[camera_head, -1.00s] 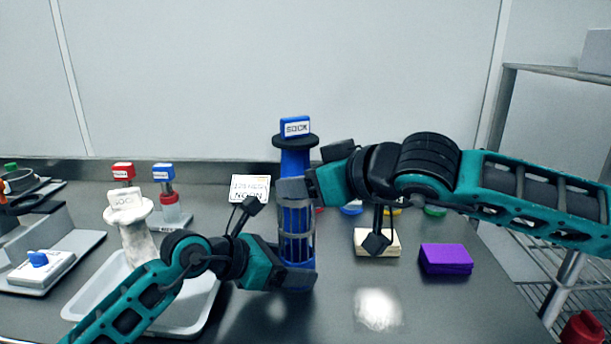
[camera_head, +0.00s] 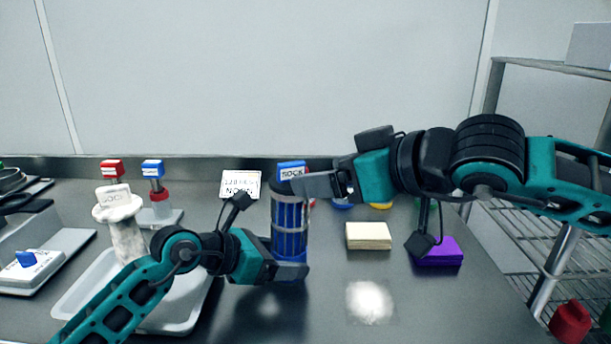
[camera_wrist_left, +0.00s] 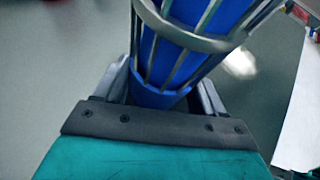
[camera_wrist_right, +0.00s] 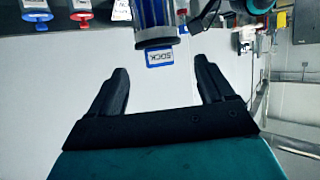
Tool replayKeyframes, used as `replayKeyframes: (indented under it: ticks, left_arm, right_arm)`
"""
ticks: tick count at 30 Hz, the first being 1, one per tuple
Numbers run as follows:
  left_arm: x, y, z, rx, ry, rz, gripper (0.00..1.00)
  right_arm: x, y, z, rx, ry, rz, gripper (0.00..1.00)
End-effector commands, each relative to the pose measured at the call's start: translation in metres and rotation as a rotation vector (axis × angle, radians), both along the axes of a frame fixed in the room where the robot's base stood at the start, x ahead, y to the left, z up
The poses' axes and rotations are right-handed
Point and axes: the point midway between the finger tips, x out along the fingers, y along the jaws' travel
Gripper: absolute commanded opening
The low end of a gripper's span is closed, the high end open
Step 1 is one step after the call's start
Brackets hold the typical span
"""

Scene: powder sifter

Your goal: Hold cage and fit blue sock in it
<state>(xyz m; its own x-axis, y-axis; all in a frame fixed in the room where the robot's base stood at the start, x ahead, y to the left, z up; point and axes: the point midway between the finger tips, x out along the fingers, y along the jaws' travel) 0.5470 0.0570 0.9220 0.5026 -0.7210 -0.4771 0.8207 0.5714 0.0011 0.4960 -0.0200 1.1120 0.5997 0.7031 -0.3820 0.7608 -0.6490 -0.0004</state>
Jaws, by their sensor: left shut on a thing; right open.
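A white sock (camera_head: 118,215) stands at the left by a white tray (camera_head: 75,300). Red and blue tagged holders (camera_head: 158,190) stand behind. A cream block (camera_head: 368,236), purple block (camera_head: 440,252) and white powder heap (camera_head: 369,302) lie right of the cage.

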Motion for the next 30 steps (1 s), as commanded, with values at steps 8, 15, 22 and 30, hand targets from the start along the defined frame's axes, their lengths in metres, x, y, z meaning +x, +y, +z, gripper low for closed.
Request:
replayKeyframes:
  ticks: [8,15,22,30]
  left_arm:
    - [-0.001,0.0,-0.002,0.004,0.004,-0.002,0.53]
    - [-0.001,0.0,-0.003,0.004,0.005,-0.003,0.53]
    - [-0.001,0.0,-0.003,0.004,0.006,-0.003,0.53]
    - [-0.001,0.0,-0.002,0.003,0.004,-0.003,0.91]
  right_arm:
    - [-0.025,-0.029,0.018,0.004,-0.006,0.001,0.82]
    - [-0.03,-0.034,0.022,0.005,-0.007,0.002,0.82]
    - [-0.029,-0.033,0.022,0.005,-0.007,0.002,0.82]
    - [-0.029,-0.033,0.022,0.005,-0.008,0.002,0.82]
